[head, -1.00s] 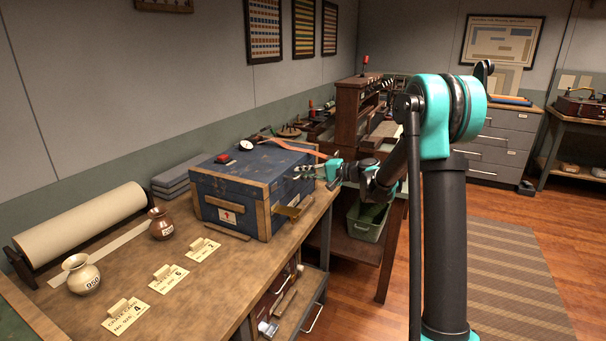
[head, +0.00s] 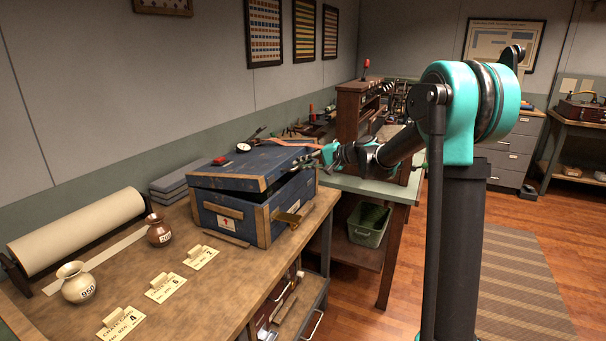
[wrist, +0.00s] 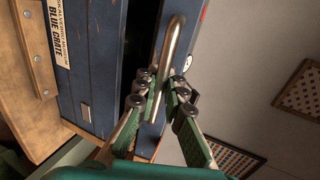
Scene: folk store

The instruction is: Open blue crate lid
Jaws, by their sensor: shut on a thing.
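The blue crate (head: 236,222) with wooden trim stands on the wooden workbench. Its lid (head: 250,166) is tilted up, with a dark gap along the front and right side. My gripper (head: 325,157) is at the lid's right side. In the wrist view my gripper (wrist: 161,100) is shut around the metal handle (wrist: 172,45) on the lid. The crate body (wrist: 88,60) with its "BLUE CRATE" label is beside it, and a dark gap runs between body and lid. The crate's inside is too dark to make out.
Two jars (head: 76,283) and several numbered cards stand left on the bench. A green bin (head: 367,224) sits on a lower shelf at right.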

